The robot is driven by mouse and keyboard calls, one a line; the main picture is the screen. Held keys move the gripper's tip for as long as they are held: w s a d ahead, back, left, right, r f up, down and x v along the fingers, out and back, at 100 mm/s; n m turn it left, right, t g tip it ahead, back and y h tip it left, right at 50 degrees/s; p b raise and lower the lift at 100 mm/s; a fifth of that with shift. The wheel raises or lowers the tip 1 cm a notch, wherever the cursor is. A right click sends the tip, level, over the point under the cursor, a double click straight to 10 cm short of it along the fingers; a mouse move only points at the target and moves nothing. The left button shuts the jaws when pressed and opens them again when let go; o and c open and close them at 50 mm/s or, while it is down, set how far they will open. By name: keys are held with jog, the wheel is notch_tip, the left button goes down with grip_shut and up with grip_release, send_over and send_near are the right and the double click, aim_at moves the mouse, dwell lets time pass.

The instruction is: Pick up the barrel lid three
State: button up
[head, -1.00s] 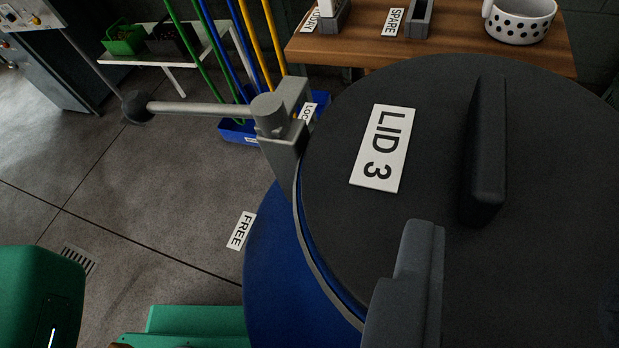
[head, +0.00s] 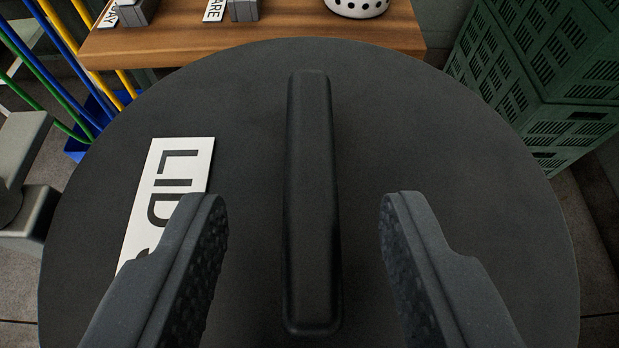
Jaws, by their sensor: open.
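The barrel lid three (head: 450,150) is a large round black lid that fills most of the view. A white label (head: 170,185) on its left part reads "LID" and its lower end is hidden behind my left finger. A raised black bar handle (head: 312,200) runs lengthwise down the middle of the lid. My gripper (head: 303,200) is open, with one finger on each side of the handle and a clear gap to it on both sides. Nothing is between the fingers except the handle's line. How far the fingertips are above the lid I cannot tell.
A wooden bench (head: 260,32) with grey holders and a spotted white bowl (head: 356,6) stands behind the lid. Green crates (head: 550,70) are stacked at the back right. A grey clamp lever (head: 22,165) is at the left edge, with coloured poles (head: 60,60) behind it.

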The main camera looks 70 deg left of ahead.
aim_at(311, 202)
jog(key=b+x, duration=0.1)
jog(key=x, duration=0.3)
jog(key=shift+w+a, duration=0.15)
jog(key=shift+w, duration=0.05)
grip_shut()
